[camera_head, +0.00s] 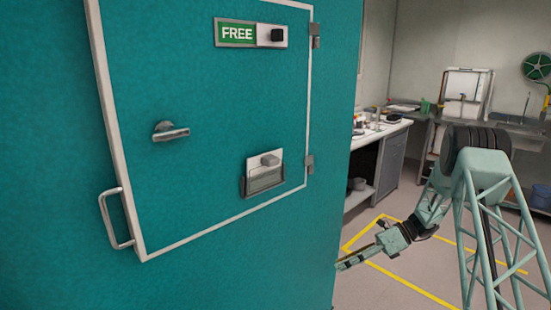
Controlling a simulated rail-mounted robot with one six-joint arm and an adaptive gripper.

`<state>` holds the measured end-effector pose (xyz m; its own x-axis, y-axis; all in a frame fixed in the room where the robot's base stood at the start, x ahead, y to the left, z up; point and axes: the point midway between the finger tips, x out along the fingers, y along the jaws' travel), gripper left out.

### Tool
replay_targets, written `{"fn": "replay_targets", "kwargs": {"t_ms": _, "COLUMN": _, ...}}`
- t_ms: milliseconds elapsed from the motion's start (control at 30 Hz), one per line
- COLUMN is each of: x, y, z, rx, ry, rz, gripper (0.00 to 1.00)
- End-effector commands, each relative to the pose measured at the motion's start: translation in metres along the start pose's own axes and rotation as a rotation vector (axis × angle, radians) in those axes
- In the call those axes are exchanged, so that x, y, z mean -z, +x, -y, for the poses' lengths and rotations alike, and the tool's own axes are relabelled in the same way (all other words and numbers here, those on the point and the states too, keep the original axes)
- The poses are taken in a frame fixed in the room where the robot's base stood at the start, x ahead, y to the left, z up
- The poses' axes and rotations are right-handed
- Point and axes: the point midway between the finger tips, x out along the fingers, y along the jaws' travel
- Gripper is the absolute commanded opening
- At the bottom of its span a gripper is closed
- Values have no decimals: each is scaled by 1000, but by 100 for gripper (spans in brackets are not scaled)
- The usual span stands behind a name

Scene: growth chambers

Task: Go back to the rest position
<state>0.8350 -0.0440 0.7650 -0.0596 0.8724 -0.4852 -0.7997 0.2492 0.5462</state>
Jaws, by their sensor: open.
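My gripper (350,261) is at the end of my arm, low and right of the picture's middle. It points left, close to the right edge of the teal chamber (215,265). Its fingertips are small and partly cut off by the chamber's edge. I see nothing held in it. My arm is bent, with its links coming down from the right.
The chamber door is shut, with a lever handle (170,131), a pull handle (114,218), a green FREE sign (237,34) and a small holder (263,180). Behind are a bench (391,127) and a sink counter (520,138). Yellow floor lines (410,287) mark open floor.

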Motion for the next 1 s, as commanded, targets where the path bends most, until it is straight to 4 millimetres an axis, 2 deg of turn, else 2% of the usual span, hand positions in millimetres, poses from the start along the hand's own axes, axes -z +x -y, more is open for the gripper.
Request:
{"fn": "replay_targets", "kwargs": {"t_ms": 33, "x": -8, "y": -4, "z": -8, "rx": 4, "ry": -23, "rz": -12, "gripper": 55}}
{"fn": "replay_targets", "kwargs": {"t_ms": 400, "x": -43, "y": -20, "z": -64, "rx": 18, "ry": -177, "rz": -107, "gripper": 55}}
{"fn": "replay_targets", "kwargs": {"t_ms": 1000, "x": -86, "y": -42, "z": -159, "rx": 33, "ry": -433, "rz": -260, "gripper": 55}}
